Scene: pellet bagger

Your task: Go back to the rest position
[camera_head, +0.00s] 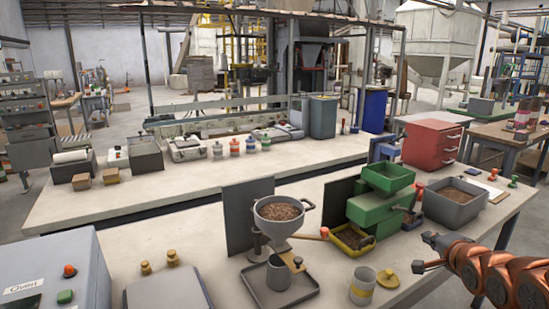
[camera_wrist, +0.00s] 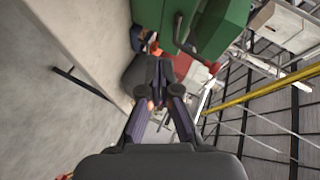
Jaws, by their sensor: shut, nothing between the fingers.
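My gripper (camera_head: 428,253) is at the lower right in the head view, at the end of my copper-coloured arm. It is raised over the right front part of the near bench (camera_head: 345,268). In the wrist view the fingers of my gripper (camera_wrist: 159,72) meet, shut and empty. Behind the fingertips in that view is part of a green machine (camera_wrist: 218,25). No held object shows in either view.
Behind are the green machine (camera_head: 378,212) and a grey bin (camera_head: 452,203).

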